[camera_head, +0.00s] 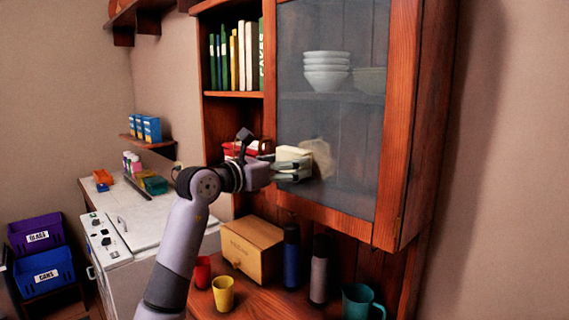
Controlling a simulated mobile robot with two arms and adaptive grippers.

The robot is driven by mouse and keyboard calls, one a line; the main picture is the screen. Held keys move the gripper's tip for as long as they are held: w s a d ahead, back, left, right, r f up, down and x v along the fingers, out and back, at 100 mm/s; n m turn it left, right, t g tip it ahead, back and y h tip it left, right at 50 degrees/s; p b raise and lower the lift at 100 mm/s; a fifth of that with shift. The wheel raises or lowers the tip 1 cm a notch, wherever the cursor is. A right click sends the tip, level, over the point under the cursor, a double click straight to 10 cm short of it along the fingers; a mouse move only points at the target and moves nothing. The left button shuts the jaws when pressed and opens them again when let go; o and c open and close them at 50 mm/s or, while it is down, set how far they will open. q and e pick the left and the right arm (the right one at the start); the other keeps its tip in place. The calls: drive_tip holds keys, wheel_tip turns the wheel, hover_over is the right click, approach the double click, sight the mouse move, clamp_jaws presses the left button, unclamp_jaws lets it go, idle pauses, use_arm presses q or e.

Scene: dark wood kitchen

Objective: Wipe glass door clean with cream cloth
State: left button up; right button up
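The glass door (335,115) is a wood-framed, hazy grey pane on the wall cabinet. My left gripper (292,166) is at the pane's lower left, shut on a folded cream cloth (294,153). The cloth is at the pane; whether it touches the glass is hard to tell. A pale beige patch (321,158) shows just right of the cloth; I cannot tell whether it is on the glass, a reflection or something behind it. My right gripper is not in view.
Bowls (326,75) stand behind the glass. Books (238,55) and a red item (236,148) fill the open shelves at left. Below are a wooden box (252,247), two dark bottles (319,268), a yellow cup (223,294), a red cup (202,271) and a teal mug (360,302).

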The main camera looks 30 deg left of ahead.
sight(333, 169)
use_arm(q)
drive_tip(key=shift+s+d, duration=0.45)
drive_tip(key=shift+d, duration=0.85)
drive_tip(key=shift+s+d, duration=0.4)
drive_tip(key=shift+d, duration=0.9)
drive_tip(key=shift+s+d, duration=0.45)
drive_tip(key=shift+d, duration=0.85)
drive_tip(key=shift+s+d, duration=0.2)
drive_tip(key=shift+d, duration=0.3)
drive_tip(key=shift+s+d, duration=0.15)
drive_tip(key=shift+d, duration=0.35)
drive_tip(key=shift+s, duration=0.1)
